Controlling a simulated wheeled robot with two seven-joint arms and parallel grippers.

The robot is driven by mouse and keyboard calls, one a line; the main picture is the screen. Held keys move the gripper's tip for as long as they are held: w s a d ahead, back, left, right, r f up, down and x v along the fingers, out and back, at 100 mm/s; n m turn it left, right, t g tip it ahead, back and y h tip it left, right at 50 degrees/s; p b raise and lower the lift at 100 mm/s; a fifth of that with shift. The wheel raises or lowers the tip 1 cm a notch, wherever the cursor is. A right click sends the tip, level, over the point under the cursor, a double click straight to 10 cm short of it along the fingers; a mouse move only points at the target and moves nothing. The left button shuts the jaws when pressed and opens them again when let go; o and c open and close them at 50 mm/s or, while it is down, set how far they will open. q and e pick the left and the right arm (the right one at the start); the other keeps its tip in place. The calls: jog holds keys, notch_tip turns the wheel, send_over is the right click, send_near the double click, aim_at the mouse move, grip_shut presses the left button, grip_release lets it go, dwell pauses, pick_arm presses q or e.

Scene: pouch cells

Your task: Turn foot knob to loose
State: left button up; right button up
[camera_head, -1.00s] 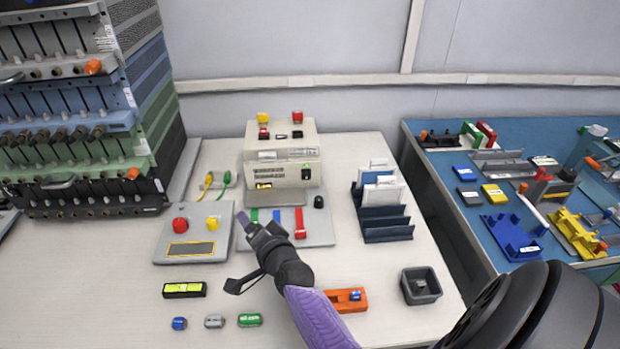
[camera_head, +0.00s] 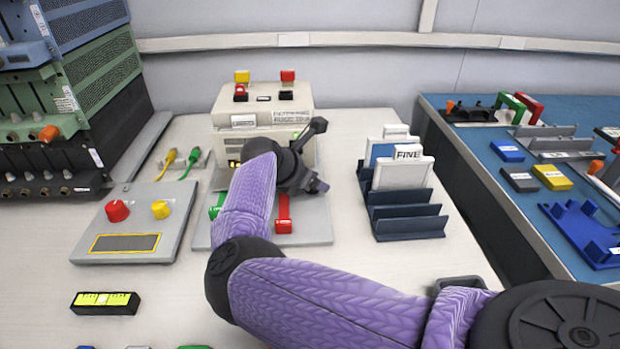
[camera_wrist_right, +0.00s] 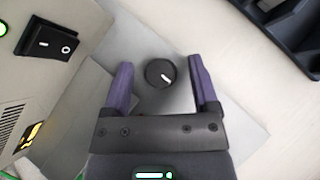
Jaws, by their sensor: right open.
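The foot knob (camera_wrist_right: 160,73) is a small round black knob with a white pointer mark, on a grey plate (camera_wrist_right: 191,133) in the right wrist view. The pointer slants toward the lower right there. My right gripper (camera_wrist_right: 161,66) is open, its purple fingers on either side of the knob, with gaps to both. In the head view my right gripper (camera_head: 318,186) is over the right part of the grey plate, in front of the machine, and the knob is hidden. My left gripper is not in view.
The beige machine (camera_head: 262,105) stands behind the plate; its black rocker switch (camera_wrist_right: 52,42) is near the gripper. A dark blue rack (camera_head: 408,222) with cards is to the right. A control box (camera_head: 125,243) with red and yellow buttons is to the left.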

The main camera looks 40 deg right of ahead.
jog(key=shift+d+f, duration=0.25)
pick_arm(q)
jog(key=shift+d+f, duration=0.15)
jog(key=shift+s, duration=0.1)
pick_arm(e)
jog(key=shift+c, duration=0.3)
grip_shut()
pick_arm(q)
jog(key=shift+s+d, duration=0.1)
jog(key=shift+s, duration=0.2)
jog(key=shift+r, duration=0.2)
pick_arm(e)
jog(key=shift+r, duration=0.1)
